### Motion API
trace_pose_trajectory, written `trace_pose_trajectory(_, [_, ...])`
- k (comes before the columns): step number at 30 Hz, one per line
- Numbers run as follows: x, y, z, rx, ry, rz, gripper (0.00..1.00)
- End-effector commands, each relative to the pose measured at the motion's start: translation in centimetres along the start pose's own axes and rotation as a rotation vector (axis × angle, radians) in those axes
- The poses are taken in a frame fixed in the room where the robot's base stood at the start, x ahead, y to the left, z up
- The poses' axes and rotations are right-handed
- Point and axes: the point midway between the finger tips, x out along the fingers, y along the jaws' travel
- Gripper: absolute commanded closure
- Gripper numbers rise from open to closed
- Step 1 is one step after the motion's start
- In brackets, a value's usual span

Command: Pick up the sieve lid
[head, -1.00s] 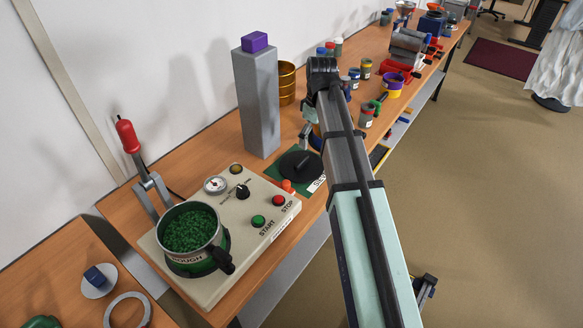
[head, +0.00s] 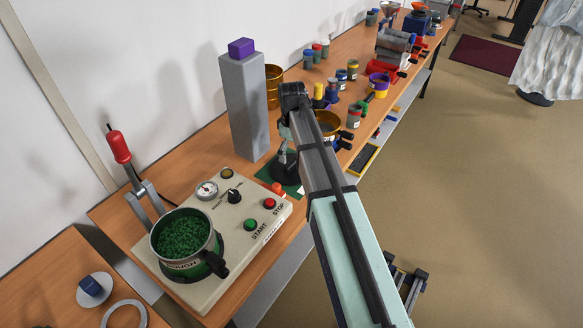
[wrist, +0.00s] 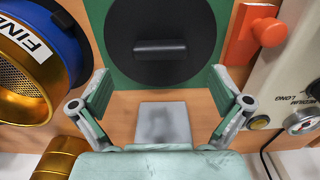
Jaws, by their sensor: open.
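The sieve lid (wrist: 150,25) is a round black disc with a black bar handle (wrist: 160,49) across its middle. It lies flat on a green mat (wrist: 202,74) on the bench. My gripper (wrist: 160,88) is open and empty, with its two fingers spread apart on either side below the handle in the wrist view; neither touches it. In the head view my arm and gripper hide much of the lid, and a dark part of it shows beside the green mat (head: 292,188).
A gold and blue sieve marked FINE (wrist: 30,48) stands left of the lid in the wrist view. An orange knob-like part (wrist: 245,38) is to its right. The control box (head: 240,235) bears a pot of green granules (head: 183,235). A tall grey column (head: 246,105) stands behind.

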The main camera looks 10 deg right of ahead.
Motion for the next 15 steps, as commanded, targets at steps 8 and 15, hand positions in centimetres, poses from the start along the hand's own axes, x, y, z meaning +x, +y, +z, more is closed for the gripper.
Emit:
trace_pose_trajectory(8, [1.1, 0.0, 0.0, 0.0, 0.0, 0.0, 0.0])
trace_pose_trajectory(15, [3.6, -0.1, -0.1, 0.0, -0.001, -0.001, 0.0])
